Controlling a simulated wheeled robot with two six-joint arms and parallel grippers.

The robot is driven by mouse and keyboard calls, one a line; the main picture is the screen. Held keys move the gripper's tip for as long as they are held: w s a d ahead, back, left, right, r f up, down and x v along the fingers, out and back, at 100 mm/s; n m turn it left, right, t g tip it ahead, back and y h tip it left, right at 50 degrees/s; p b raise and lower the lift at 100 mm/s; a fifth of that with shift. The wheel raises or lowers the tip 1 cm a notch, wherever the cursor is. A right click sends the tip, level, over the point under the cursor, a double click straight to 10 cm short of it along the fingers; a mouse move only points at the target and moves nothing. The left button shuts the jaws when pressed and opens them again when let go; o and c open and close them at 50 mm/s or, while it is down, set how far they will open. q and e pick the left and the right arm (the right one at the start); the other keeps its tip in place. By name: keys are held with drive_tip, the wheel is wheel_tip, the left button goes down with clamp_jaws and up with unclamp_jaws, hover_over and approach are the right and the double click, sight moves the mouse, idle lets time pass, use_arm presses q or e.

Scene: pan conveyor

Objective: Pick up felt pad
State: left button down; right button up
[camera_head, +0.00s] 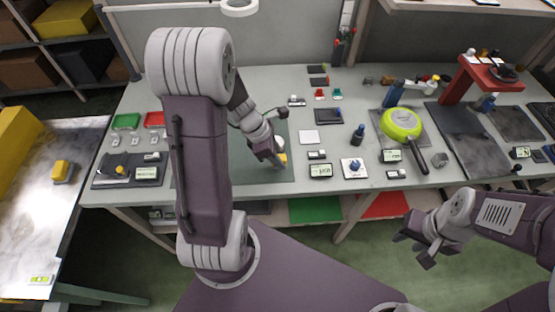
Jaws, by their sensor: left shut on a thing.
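My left gripper (277,160) is low over the dark green mat (215,180) near its right edge. It is shut on a small yellow thing (283,158), mostly hidden by the fingers; I cannot tell for sure whether this is the felt pad. A flat white square (309,137) lies on the table just right of the mat, apart from the gripper. My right gripper (415,252) hangs in front of the table at the lower right, its fingers apart and empty.
A green pan (401,124) lies right of centre, its handle toward the front. Several small displays, such as one (320,171), line the front edge. A red stand (470,85) is at the back right. A conveyor (30,200) with a yellow block (62,170) is at left.

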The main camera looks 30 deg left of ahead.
use_arm(q)
drive_tip(key=s+d+r+p, duration=0.2)
drive_tip(key=s+d+r, duration=0.3)
drive_tip(key=d, duration=0.4)
drive_tip(key=shift+s+d+r+p, duration=0.3)
drive_tip(key=shift+d+r, duration=0.1)
drive_tip(key=shift+r, duration=0.3)
drive_tip(key=c, duration=1.8)
unclamp_jaws()
clamp_jaws()
